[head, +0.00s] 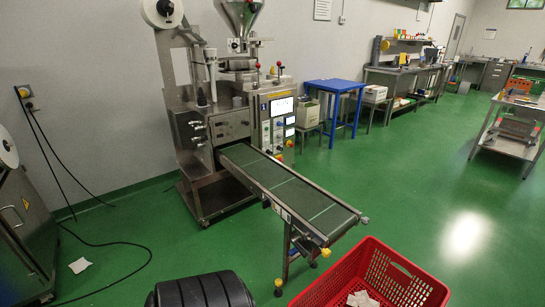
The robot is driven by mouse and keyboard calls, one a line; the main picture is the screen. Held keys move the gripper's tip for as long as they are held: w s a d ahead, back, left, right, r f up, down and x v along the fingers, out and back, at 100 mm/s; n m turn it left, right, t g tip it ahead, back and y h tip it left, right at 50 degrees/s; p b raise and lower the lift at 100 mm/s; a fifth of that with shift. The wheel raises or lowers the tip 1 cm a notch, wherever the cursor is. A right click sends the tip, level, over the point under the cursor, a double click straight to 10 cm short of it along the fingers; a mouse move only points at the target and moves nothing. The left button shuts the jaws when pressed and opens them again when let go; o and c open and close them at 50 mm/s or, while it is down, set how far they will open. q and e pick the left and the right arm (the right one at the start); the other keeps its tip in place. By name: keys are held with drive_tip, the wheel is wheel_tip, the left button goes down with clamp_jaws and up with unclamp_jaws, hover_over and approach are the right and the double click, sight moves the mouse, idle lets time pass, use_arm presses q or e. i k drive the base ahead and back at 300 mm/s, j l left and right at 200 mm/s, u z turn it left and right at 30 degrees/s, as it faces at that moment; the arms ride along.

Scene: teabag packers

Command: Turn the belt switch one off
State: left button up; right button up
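The conveyor belt (290,190) is a dark green belt in a metal frame, running from the packing machine (225,120) toward the lower right. A small pale panel (281,212) sits on the belt's near side. A yellow part (325,252) is at its outer end. The machine's control panel (278,122) has a lit screen, with small coloured controls below it. I cannot tell which of these parts is belt switch one, nor whether it is on or off. Neither of my grippers is in view.
A red crate (415,288) with pale packets (362,299) stands on the floor at the belt's outer end. A metal cabinet (30,235) is at the left edge. Black cables (110,243) cross the floor at left. Open green floor (420,190) lies to the right.

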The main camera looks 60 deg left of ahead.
sight(266, 202)
drive_tip(key=u, duration=1.45)
